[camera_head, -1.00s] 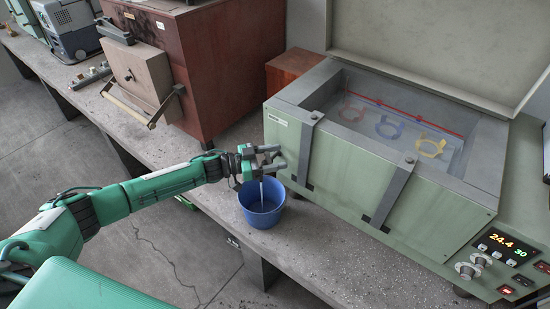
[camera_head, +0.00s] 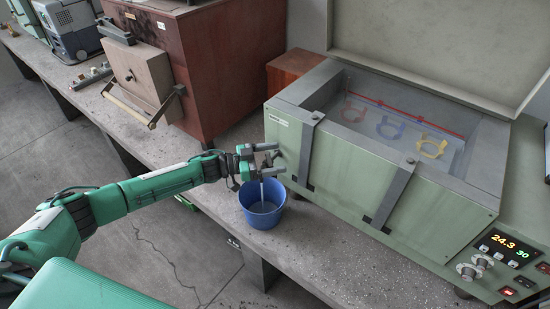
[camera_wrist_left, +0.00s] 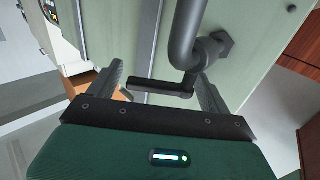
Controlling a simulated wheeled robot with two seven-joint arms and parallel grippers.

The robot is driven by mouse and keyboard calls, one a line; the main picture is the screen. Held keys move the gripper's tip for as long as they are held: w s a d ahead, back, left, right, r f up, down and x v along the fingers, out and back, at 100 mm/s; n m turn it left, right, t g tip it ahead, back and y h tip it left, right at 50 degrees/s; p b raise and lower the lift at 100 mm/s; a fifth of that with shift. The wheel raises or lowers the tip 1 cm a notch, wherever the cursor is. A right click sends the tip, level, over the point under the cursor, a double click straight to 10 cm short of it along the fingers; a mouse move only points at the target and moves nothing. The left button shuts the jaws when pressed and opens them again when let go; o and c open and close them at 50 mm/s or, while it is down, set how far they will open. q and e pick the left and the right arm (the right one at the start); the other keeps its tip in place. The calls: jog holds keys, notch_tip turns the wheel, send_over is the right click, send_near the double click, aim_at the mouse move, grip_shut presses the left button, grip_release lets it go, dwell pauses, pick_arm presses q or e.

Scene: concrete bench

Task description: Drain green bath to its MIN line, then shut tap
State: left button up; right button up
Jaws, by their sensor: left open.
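The green bath (camera_head: 375,180) stands on the bench with its lid up and liquid inside. A red line (camera_head: 405,112) runs along its inner back wall; its lettering is too small to read. The tap's bent pipe (camera_wrist_left: 184,38) and dark lever (camera_wrist_left: 160,87) show in the left wrist view. My left gripper (camera_head: 269,158) is at the bath's left end, open, its fingers (camera_wrist_left: 163,84) on either side of the lever. A thin stream (camera_head: 262,190) falls from the tap into the blue bucket (camera_head: 262,212). My right gripper is out of view.
A reddish-brown furnace-like box (camera_head: 215,65) stands to the left. The bench front (camera_head: 330,255) is clear.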

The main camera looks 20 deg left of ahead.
pick_arm(q)
jog(key=b+v, duration=0.4)
jog(key=v, duration=0.9)
jog(key=shift+a, duration=0.1)
jog(key=shift+a, duration=0.1)
